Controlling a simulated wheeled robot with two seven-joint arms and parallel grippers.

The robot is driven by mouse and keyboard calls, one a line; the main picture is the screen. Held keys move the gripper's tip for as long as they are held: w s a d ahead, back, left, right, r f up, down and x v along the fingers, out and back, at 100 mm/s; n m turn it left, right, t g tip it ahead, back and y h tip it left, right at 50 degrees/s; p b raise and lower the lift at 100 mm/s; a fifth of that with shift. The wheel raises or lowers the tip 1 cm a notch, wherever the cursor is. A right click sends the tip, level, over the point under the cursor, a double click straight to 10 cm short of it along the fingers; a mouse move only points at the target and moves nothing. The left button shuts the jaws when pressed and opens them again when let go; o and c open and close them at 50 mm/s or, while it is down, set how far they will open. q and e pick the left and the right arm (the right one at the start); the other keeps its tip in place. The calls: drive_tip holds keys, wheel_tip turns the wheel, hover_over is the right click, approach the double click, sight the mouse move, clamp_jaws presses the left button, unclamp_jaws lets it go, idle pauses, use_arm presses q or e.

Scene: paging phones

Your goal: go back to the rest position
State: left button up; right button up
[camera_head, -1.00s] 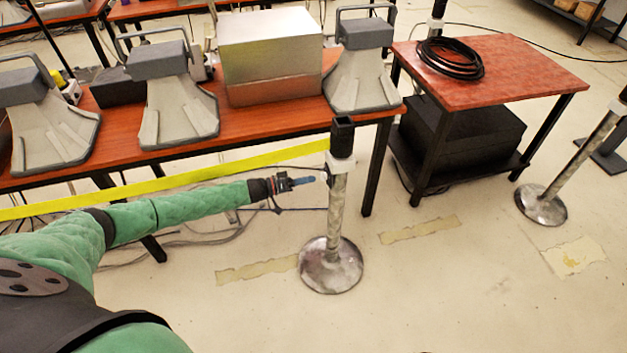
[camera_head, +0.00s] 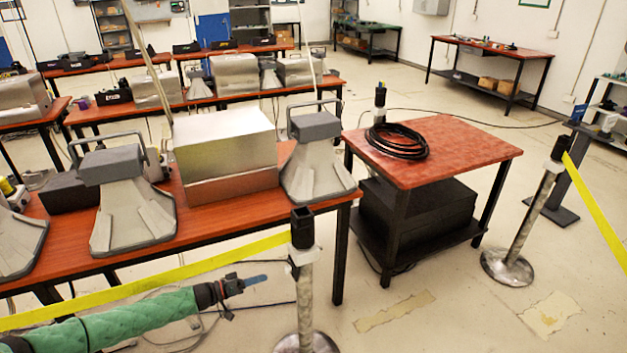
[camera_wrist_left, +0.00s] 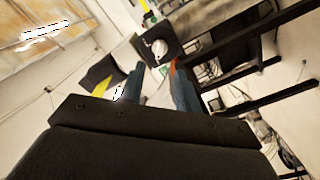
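My left gripper (camera_head: 254,281) reaches in from the lower left in the head view, on my green-sleeved arm. Its blue fingertips point right, toward the near barrier post (camera_head: 304,262), with a visible gap in the picture. In the left wrist view its two dark blue fingers (camera_wrist_left: 158,88) stand apart, and nothing is clearly held between them. My right gripper is not in view.
A yellow barrier tape (camera_head: 170,277) runs behind my arm to the near post. Grey horn phones (camera_head: 318,158) and a metal box (camera_head: 226,155) stand on a red-topped table. A red side table (camera_head: 455,145) bears coiled black cable (camera_head: 398,140). Open floor lies right.

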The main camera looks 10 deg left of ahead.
use_arm(q)
drive_tip(key=w+a+f+m+t+y, duration=0.1)
drive_tip(key=w+a+f+m+y, duration=0.4)
drive_tip(key=y, duration=0.6)
drive_tip(key=d+r+m+y, duration=0.1)
drive_tip(key=d+r+y, duration=0.35)
drive_tip(key=r, duration=0.25)
drive_tip(key=s+d+r+g, duration=0.2)
drive_tip(key=s+d, duration=0.4)
drive_tip(key=d, duration=0.1)
drive_tip(key=s+d+f+n+g, duration=0.1)
drive_tip(key=s+d+n+g, duration=0.15)
drive_tip(key=s, duration=0.65)
drive_tip(key=s+d+n+g, duration=0.1)
drive_tip(key=s+d, duration=0.3)
drive_tip(key=s, duration=0.6)
drive_tip(key=s+d+f+n+g, duration=0.1)
drive_tip(key=s+f, duration=0.5)
drive_tip(key=s, duration=0.6)
drive_tip(key=s+d+f+n+g+h, duration=0.1)
drive_tip(key=s+f+g, duration=0.2)
drive_tip(key=s+f, duration=0.3)
drive_tip(key=s, duration=0.5)
drive_tip(key=shift+s+d, duration=0.35)
drive_tip(key=shift+d, duration=0.05)
